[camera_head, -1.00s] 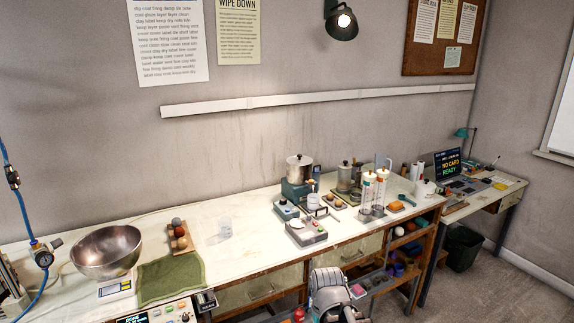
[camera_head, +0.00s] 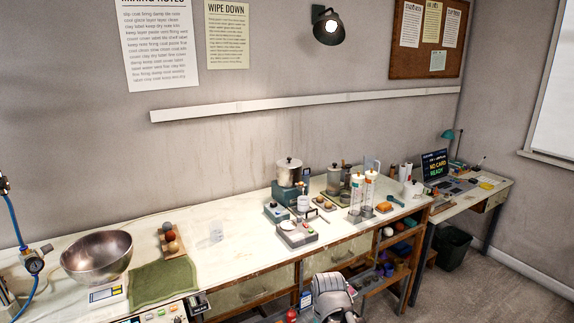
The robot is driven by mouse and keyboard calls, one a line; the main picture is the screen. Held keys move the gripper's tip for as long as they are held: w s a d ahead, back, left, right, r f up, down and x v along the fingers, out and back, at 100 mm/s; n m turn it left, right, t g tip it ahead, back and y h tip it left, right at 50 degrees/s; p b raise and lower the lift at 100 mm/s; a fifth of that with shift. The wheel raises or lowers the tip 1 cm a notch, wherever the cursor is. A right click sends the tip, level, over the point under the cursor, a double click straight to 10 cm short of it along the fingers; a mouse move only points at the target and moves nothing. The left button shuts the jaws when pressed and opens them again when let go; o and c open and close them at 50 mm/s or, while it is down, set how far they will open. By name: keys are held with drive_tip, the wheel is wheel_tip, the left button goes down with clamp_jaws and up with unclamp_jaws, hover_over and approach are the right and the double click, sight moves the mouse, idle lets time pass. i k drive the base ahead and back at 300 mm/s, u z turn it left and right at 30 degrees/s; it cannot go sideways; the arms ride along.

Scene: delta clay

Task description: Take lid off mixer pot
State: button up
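The mixer pot (camera_head: 287,177) is a shiny metal pot on a teal base (camera_head: 284,194), near the back of the long workbench, right of the middle. Its metal lid (camera_head: 289,163) with a dark knob sits on top and looks level. A grey rounded part of my arm shows at the bottom centre, in front of the bench and well short of the pot. My gripper's fingers cannot be seen.
Tall white cylinders (camera_head: 363,192) stand to the right.

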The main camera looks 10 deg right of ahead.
sight(288, 163)
drive_tip(key=z, duration=0.05)
drive_tip(key=i, duration=0.9)
